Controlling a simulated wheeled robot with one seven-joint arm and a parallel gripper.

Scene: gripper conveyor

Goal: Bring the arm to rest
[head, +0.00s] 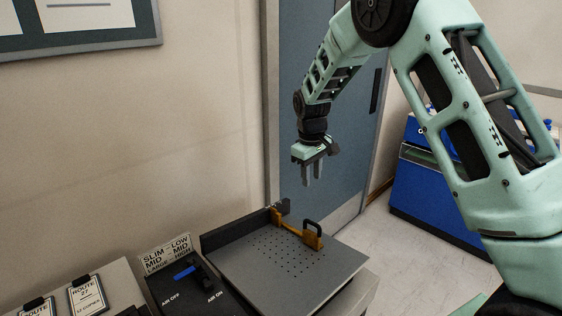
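My arm, pale green with black joints, reaches in from the right in the head view. My gripper (312,179) points down and hangs in the air above the far part of the grey perforated plate (262,268). Its two grey fingers are close together, with what looks like a narrow gap between them. I see nothing held between them, but at this size I cannot be sure of their opening. An orange-brown fixture with a dark loop (313,239) sits on the plate below the gripper, clearly apart from it.
A black panel with a blue-handled lever (185,272) and air labels stands left of the plate. Route clipboards (87,297) lie at the lower left. A blue-grey door (330,120) is behind the gripper. A blue cabinet (425,195) stands at the right, with open floor before it.

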